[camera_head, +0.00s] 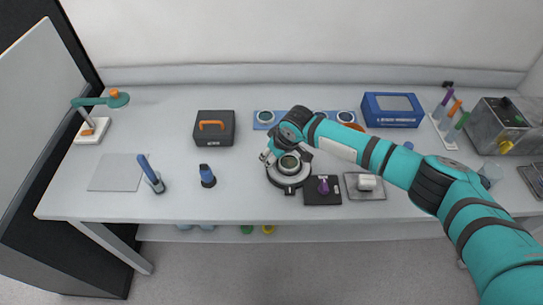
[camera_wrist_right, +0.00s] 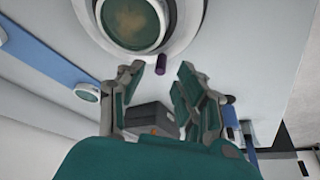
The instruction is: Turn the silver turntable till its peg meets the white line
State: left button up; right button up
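The silver turntable (camera_head: 290,181) sits near the middle front of the bench, with a round greenish disc on top. In the right wrist view the turntable (camera_wrist_right: 178,22) fills the top, cut off by the frame edge. A small dark purple peg (camera_wrist_right: 161,64) sticks out at its rim. My right gripper (camera_head: 267,157) is at the turntable's far left side. In the wrist view its fingers (camera_wrist_right: 160,70) are apart, with the peg between the tips; I see no clear contact. I cannot make out the white line. My left gripper is not in view.
A black pad with a purple-knobbed piece (camera_head: 323,186) and a grey tray with a white block (camera_head: 366,182) lie just right of the turntable. A dark case (camera_head: 214,127) and blue bottle (camera_head: 208,176) stand left. A blue box (camera_head: 392,108) stands behind my right arm.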

jog(key=shift+x, duration=0.9)
grip_shut()
